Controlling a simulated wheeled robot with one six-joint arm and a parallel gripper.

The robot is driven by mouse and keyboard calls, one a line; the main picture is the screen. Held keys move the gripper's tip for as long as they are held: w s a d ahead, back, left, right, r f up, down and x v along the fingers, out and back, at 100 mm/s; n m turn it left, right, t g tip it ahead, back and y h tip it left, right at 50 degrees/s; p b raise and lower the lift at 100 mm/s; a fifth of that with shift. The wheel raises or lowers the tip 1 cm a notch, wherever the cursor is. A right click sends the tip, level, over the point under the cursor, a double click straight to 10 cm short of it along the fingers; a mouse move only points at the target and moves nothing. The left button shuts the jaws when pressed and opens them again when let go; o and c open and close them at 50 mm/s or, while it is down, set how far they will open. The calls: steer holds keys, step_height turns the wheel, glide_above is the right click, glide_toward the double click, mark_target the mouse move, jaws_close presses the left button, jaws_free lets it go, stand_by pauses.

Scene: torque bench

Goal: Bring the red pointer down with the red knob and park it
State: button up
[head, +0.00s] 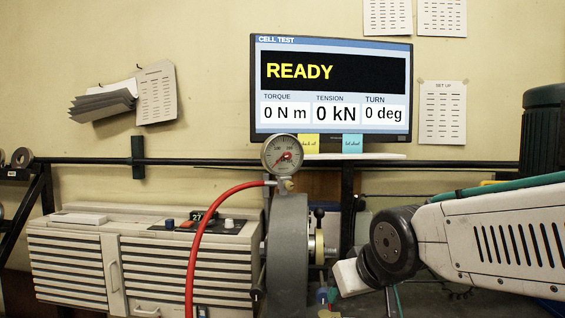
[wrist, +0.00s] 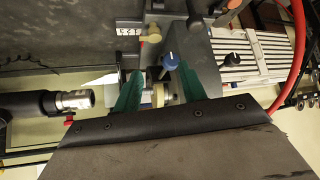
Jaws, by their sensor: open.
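The round dial gauge (head: 274,143) stands on top of the grey machine housing in the head view. A small red knob (head: 286,156) sits at the middle of its face. A red pointer shows beside it, pointing to the lower left, but its exact reading is too small to tell. My gripper (wrist: 161,78) is open, with two green fingers and nothing between them. It is low and to the right of the gauge, apart from it. In the wrist view a blue knob (wrist: 168,60) shows beyond the fingertips. The gauge face does not show there.
A red hose (head: 195,245) curves from the gauge down the left. The monitor (head: 332,90) behind reads READY with zero values. A louvred cabinet (head: 75,265) stands left. A black tool with a metal end (wrist: 75,100) lies left of my fingers in the wrist view.

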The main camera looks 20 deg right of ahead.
steer(key=w+r+t, duration=0.7)
steer(key=w+r, duration=0.1)
steer(key=w, duration=0.4)
steer(key=n+t+y, duration=0.1)
steer(key=t+y, duration=0.1)
steer(key=t, duration=0.5)
glide_toward(288, 157)
steer(key=w, duration=0.1)
steer(key=x, duration=0.7)
steer(key=shift+w+r, duration=0.1)
steer(key=shift+r, duration=0.1)
jaws_close()
